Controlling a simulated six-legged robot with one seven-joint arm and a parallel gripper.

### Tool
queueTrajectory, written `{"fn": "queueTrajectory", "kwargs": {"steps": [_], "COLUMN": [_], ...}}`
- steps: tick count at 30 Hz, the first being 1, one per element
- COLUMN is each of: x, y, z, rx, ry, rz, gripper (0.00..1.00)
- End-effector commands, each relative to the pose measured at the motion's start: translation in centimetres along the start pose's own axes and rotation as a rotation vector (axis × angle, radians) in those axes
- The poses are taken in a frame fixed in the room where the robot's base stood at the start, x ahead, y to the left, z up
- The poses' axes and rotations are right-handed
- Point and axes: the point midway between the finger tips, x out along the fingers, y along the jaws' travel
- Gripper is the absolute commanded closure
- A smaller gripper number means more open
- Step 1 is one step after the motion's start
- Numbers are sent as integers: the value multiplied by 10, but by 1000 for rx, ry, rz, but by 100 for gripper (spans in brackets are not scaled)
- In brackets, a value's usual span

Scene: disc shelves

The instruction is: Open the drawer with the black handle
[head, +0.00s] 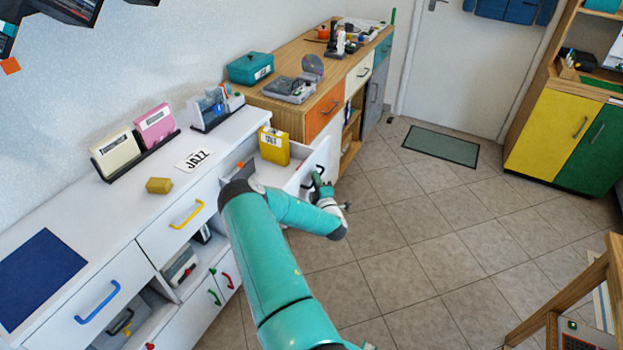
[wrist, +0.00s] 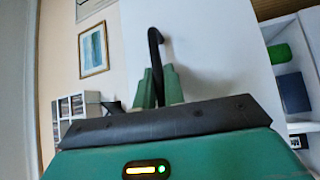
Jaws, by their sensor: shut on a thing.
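The white drawer (head: 312,160) with the black handle stands pulled out from the white cabinet, its inside partly showing. Its black handle shows in the wrist view (wrist: 154,44), rising from between my green fingers against the white drawer front (wrist: 215,50). My gripper (head: 318,183) is at the drawer's front face, shut on the black handle. In the wrist view my gripper (wrist: 160,88) covers the lower part of the handle. My teal arm hides part of the drawer and the cabinet below it in the head view.
A yellow box (head: 274,146) stands at the open drawer, its base hidden or unclear. Other drawers have a yellow handle (head: 187,215) and a blue handle (head: 98,302). A wooden cabinet (head: 300,105) stands beyond. The tiled floor (head: 410,240) to the right is clear.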

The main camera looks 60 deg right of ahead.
Motion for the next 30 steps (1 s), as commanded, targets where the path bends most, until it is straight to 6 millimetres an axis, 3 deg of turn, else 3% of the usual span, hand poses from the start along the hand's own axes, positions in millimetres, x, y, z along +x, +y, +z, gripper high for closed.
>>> {"fn": "queueTrajectory", "kwargs": {"steps": [13, 14, 15, 25, 30], "x": [-3, -4, -4, -7, -27], "y": [1, 1, 1, 1, 0], "z": [2, 3, 3, 4, 4], "rx": [0, 0, 0, 0, 0], "ry": [3, 3, 3, 1, 0], "rz": [0, -1, -1, -1, -2], "gripper": [100, 83, 80, 80, 80]}}
